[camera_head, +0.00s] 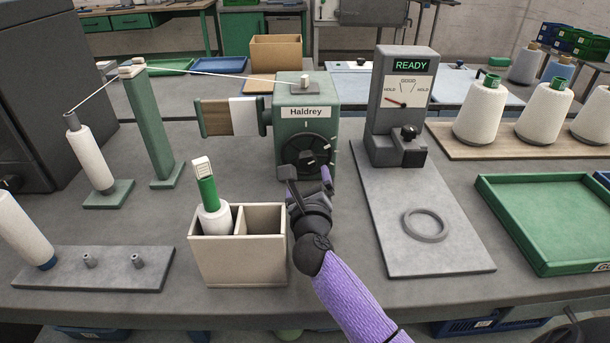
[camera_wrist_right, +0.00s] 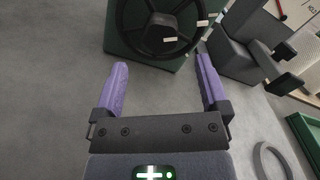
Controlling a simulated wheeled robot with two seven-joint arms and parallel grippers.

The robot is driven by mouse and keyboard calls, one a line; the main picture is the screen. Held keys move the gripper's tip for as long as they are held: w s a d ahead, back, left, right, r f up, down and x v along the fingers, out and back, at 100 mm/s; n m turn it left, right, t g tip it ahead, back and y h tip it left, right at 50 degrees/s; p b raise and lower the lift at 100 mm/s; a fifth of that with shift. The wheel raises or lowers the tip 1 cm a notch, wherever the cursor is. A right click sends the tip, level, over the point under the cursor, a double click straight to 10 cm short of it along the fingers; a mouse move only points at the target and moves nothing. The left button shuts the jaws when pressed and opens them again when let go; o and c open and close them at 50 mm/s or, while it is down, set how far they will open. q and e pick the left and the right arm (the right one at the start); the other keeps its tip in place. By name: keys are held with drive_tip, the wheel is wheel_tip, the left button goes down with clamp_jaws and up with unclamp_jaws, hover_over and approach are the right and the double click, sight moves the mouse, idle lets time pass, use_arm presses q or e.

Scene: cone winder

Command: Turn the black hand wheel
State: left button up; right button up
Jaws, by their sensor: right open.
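The black hand wheel (camera_head: 308,156) is on the front face of the green winder box (camera_head: 291,98) labelled Haldrey. It has spokes and small pale marks on its rim. In the right wrist view the wheel (camera_wrist_right: 160,22) shows at the top, past the fingertips. My right gripper (camera_head: 308,184) is open and empty, with its purple fingers in front of the wheel's lower part. In the right wrist view the fingers (camera_wrist_right: 158,62) are spread wide, with bare table between them and a gap to the wheel. My left gripper is out of view.
A beige divided box (camera_head: 238,262) with a green-topped bobbin (camera_head: 209,194) stands left of my right gripper. A gauge reading READY (camera_head: 402,92) stands to the right, on a grey plate with a ring (camera_head: 425,225). A green tray (camera_head: 548,215) lies farther right.

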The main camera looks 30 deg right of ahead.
sight(307, 165)
drive_tip(key=b+x, duration=0.1)
drive_tip(key=x, duration=0.3)
drive_tip(key=shift+w+d+b, duration=0.15)
drive_tip(key=shift+w+b, duration=0.15)
drive_tip(key=shift+b, duration=0.05)
drive_tip(key=shift+w+d+r, duration=0.1)
drive_tip(key=shift+w+d, duration=0.2)
drive_tip(key=shift+w, duration=0.15)
